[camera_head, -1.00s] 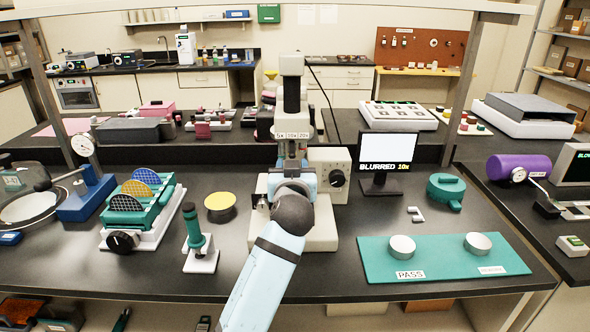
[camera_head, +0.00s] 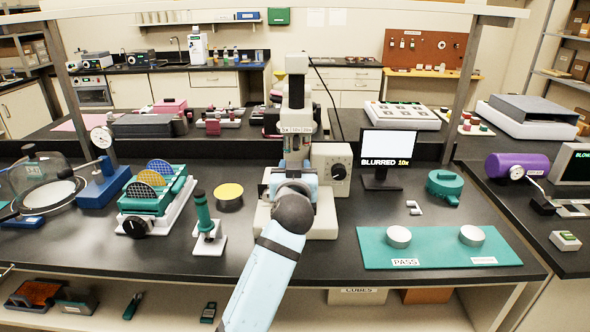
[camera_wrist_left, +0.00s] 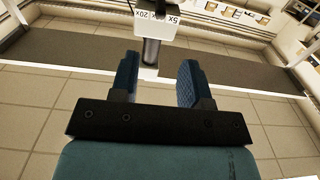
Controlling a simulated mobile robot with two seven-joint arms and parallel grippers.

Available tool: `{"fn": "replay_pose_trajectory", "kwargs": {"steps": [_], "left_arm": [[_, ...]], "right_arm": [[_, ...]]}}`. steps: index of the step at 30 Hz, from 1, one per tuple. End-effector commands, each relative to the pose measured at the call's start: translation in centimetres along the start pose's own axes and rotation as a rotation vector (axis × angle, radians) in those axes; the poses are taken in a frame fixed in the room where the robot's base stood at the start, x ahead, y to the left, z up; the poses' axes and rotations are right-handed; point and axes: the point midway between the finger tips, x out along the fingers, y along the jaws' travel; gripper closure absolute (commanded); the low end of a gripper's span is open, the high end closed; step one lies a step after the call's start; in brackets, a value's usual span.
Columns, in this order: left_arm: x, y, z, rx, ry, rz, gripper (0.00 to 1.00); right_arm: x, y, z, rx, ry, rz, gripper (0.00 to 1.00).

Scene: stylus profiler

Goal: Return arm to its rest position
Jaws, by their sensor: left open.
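My left arm reaches in from the bottom middle of the head view to the front of the white microscope (camera_head: 320,222). Its wrist covers the lower middle of the microscope and hides most of the gripper there. In the left wrist view my left gripper (camera_wrist_left: 159,78) is open, with two dark blue fingers apart and nothing seen held between them. The microscope's turret (camera_wrist_left: 155,14), marked 5x, 10x and 20x, is just beyond the fingertips. A monitor (camera_head: 388,150) beside the microscope reads "BLURRED 10x". My right gripper is not in view.
To the right lies a teal mat (camera_head: 435,250) with two round tins. The bench between rack and front edge is partly clear.

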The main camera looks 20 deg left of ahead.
Motion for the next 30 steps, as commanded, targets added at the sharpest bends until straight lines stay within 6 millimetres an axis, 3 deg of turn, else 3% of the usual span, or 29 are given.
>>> {"fn": "replay_pose_trajectory", "kwargs": {"steps": [5, 8, 11, 15, 21, 27, 30], "left_arm": [[-0.6, -0.2, 1.6, 0.016, -0.027, 0.019, 0.57], [-2.1, -0.8, 5.1, 0.049, -0.085, 0.066, 0.57], [-5.0, -1.8, 10.2, 0.091, -0.168, 0.137, 0.57], [-10.9, -3.5, 16.8, 0.135, -0.280, 0.245, 0.57], [-21.3, -6.6, 23.6, 0.159, -0.424, 0.386, 0.57], [-30.9, -9.5, 26.7, 0.152, -0.528, 0.481, 0.57], [-33.8, -10.4, 27.4, 0.145, -0.557, 0.505, 0.57]], "right_arm": [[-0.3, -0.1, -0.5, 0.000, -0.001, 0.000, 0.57], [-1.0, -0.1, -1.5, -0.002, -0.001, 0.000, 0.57], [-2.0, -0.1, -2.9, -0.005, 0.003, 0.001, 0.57], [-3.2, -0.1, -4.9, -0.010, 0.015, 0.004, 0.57], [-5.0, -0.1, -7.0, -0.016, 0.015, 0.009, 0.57], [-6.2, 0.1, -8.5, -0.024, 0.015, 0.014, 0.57], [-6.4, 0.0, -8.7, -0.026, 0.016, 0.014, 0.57]]}}
